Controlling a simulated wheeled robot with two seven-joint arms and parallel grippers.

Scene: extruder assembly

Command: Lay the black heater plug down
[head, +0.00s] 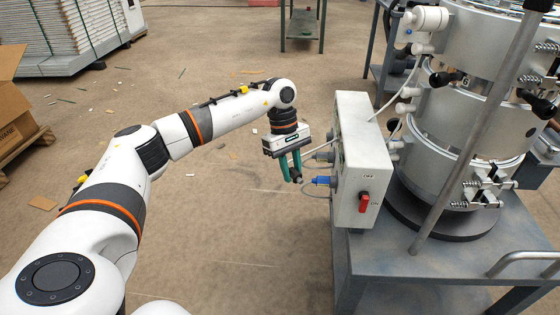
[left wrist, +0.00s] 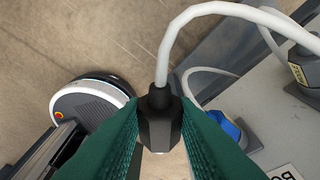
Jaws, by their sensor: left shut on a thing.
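My left gripper (head: 292,174) is shut on the black heater plug (left wrist: 160,122), whose white cable arches up and to the right in the left wrist view. In the head view the plug's dark end (head: 297,180) shows small at the fingertips. The gripper hangs in the air just left of the white control box (head: 349,150), above the floor. Most of the plug is hidden by the fingers in the head view. My right gripper is not in view.
A blue plug (head: 323,180) and a grey plug (head: 323,156) sit in the box's left side, close to the gripper. The box has a red switch (head: 364,202). The metal extruder barrel (head: 455,120) stands on the grey table (head: 400,250). Open floor lies to the left.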

